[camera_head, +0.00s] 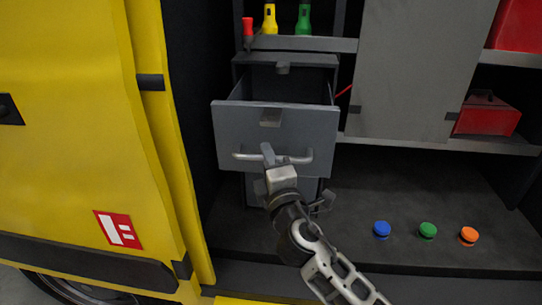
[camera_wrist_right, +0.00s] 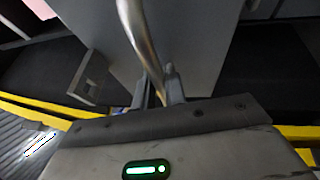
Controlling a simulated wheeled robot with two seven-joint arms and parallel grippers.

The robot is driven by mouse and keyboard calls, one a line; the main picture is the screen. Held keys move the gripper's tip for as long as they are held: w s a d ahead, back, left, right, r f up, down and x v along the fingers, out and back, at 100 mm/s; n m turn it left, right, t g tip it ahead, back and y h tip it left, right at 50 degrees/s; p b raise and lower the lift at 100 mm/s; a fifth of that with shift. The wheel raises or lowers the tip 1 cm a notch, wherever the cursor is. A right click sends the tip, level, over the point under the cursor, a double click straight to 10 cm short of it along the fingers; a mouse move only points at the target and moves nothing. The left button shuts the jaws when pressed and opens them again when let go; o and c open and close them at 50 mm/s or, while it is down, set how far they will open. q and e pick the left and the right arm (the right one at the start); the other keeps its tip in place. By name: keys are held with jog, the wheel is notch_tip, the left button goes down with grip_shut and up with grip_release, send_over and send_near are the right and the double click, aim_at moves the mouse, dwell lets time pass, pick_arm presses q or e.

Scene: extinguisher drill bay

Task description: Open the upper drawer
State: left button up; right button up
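The upper drawer (camera_head: 232,125) is a grey box pulled well out of its cabinet in the head view. Its inside shows behind the front panel, and the visible part looks empty. A curved metal bar handle (camera_head: 300,158) runs across the lower front panel. My right gripper (camera_head: 269,154) is at the middle of this handle. In the right wrist view the handle (camera_wrist_right: 139,32) runs down between the two fingers of the right gripper (camera_wrist_right: 161,90), which are closed around it. The fingers partly hide the bar there. My left gripper is in neither view.
A lower drawer front (camera_head: 252,190) shows beneath, mostly covered. Blue (camera_head: 381,230), green (camera_head: 428,230) and orange (camera_head: 468,236) knobs sit on the dark floor at right. A grey panel (camera_head: 415,70) and red box (camera_head: 488,118) stand beyond. A yellow panel (camera_head: 70,130) bounds the left.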

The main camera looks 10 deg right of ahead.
jog(key=o, duration=0.4)
jog(key=shift+s+d+f+b, duration=0.3)
jog(key=shift+s+f+b, duration=0.25)
jog(key=shift+s, duration=2.05)
jog(key=shift+s+d+f+b, duration=0.35)
jog(key=shift+s+b, duration=0.35)
jog(key=shift+s, duration=1.95)
jog(key=shift+s+d+f+b, duration=0.2)
jog(key=shift+s+f+b, duration=0.4)
jog(key=shift+s, duration=2)
jog(key=s+d+f+m+g, duration=0.1)
jog(key=s+f+m+g, duration=0.2)
jog(key=f+m, duration=0.3)
jog(key=s+d+f+m+g, duration=0.1)
jog(key=s+f+m+g, duration=0.2)
jog(key=f+m, duration=0.3)
jog(key=s+d+f+m+g+y, duration=0.1)
jog(key=s+d+f+m+g, duration=0.1)
jog(key=f, duration=1)
jog(key=shift+s+f+m+g, duration=0.25)
jog(key=shift+s+m, duration=0.35)
jog(key=shift+m, duration=0.35)
jog(key=shift+s+f+m+g, duration=0.15)
jog(key=shift+s+m+g, duration=0.2)
jog(key=shift+s+m, duration=0.45)
